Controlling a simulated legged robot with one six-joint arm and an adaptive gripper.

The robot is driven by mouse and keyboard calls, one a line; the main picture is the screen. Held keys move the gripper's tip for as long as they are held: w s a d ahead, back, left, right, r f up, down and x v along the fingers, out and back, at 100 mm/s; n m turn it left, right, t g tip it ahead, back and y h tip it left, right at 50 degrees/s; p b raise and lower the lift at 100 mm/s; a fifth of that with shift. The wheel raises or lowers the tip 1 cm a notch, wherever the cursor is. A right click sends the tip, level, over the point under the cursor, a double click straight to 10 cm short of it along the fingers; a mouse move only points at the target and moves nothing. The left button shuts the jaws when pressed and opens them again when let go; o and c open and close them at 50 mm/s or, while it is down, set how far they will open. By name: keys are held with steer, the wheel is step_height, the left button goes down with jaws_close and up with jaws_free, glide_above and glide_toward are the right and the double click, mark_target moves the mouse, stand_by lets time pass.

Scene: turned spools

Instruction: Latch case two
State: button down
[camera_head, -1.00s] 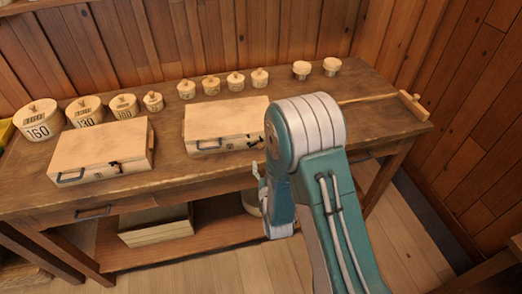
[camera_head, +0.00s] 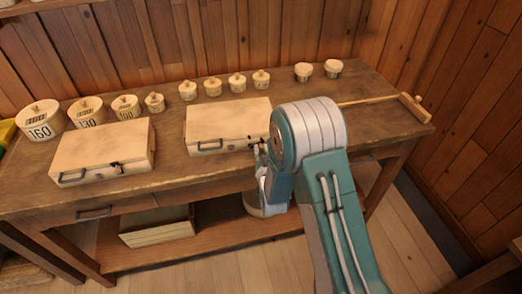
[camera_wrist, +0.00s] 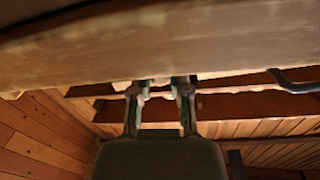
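Two pale wooden cases lie on the bench with lids down: a left case (camera_head: 102,150) and a right case (camera_head: 228,120). No number shows on either. Each has a dark handle and a dark latch on its front. My gripper (camera_head: 262,162) is at the front right of the right case, close to its latch, partly hidden by my arm. In the wrist view my gripper's two fingers (camera_wrist: 160,88) stand apart, tips near a pale edge (camera_wrist: 70,50), probably the right case. A small pale piece shows between the tips. Whether they touch the latch cannot be told.
Several lidded round boxes stand behind the cases, the largest marked 160 (camera_head: 40,122). A wooden stick with a crosspiece (camera_head: 415,107) lies at the bench's right. A crate (camera_head: 157,226) and a round tub (camera_head: 263,203) sit on the lower shelf.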

mark_target(253, 137)
steer(key=shift+r+n, duration=0.1)
steer(key=shift+n, duration=0.2)
steer(key=n, duration=0.1)
steer(key=r+n, duration=0.1)
steer(key=n, duration=0.3)
steer(key=shift+a+r, duration=0.2)
steer(key=shift+a, duration=0.1)
steer(key=n, duration=0.3)
steer(key=r+n, duration=0.1)
steer(key=shift+s+a+n, duration=0.1)
steer(key=shift+a+n, duration=0.2)
steer(key=shift+a, duration=0.1)
steer(key=shift+a+n, duration=0.2)
steer(key=shift+n, duration=0.8)
steer(key=shift+s, duration=0.1)
steer(key=c, duration=0.6)
jaws_free()
steer(key=shift+a, duration=0.15)
